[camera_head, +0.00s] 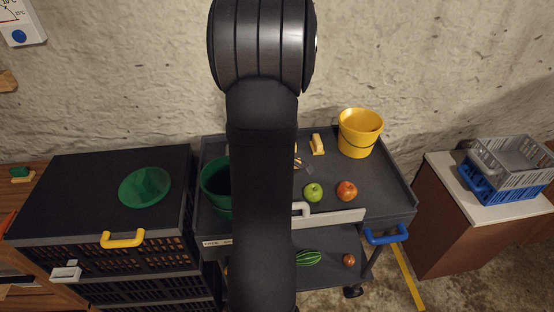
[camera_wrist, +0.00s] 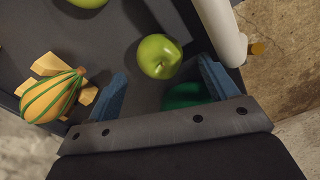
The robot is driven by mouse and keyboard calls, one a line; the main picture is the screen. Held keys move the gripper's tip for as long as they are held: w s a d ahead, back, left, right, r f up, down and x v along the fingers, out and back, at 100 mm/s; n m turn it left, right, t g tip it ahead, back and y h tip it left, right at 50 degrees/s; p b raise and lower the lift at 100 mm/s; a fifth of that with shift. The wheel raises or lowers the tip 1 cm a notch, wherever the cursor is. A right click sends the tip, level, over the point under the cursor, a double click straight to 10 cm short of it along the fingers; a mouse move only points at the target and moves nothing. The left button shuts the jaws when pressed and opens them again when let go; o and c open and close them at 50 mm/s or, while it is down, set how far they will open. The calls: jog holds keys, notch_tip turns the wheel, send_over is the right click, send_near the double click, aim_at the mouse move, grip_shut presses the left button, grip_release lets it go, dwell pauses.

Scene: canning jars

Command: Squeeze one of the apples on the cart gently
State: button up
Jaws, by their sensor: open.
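In the head view a green apple (camera_head: 313,192) and a red-orange apple (camera_head: 347,191) stand on the top shelf of the cart (camera_head: 380,180), near its front. My arm covers part of the cart and hides my gripper there. In the wrist view my gripper (camera_wrist: 163,86) is open, with blue fingers spread wide. A green apple (camera_wrist: 159,56) lies ahead of the gap between the fingertips, apart from both. I cannot tell if it is the same green apple as in the head view. Another green rounded thing (camera_wrist: 88,3) is cut off at the top edge.
A striped gourd (camera_wrist: 50,95) with yellow pieces lies left of the gripper. A white rail (camera_wrist: 222,30) runs close to the right finger. A dark green thing (camera_wrist: 186,95) shows partly between the fingers. A yellow bucket (camera_head: 360,135) and green bucket (camera_head: 215,187) stand on the cart.

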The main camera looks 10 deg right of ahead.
notch_tip(320, 180, up, 14)
jog(key=shift+f, duration=0.15)
jog(key=shift+f, duration=0.15)
notch_tip(320, 180, down, 17)
jog(key=shift+f, duration=0.1)
jog(key=shift+r, duration=0.4)
dwell(0.4)
jog(key=shift+f, duration=0.1)
notch_tip(320, 180, up, 31)
jog(key=m, duration=1.3)
jog(key=shift+a+m, duration=0.15)
jog(key=shift+m, duration=0.25)
dwell(2.0)
jog(key=shift+w, duration=0.1)
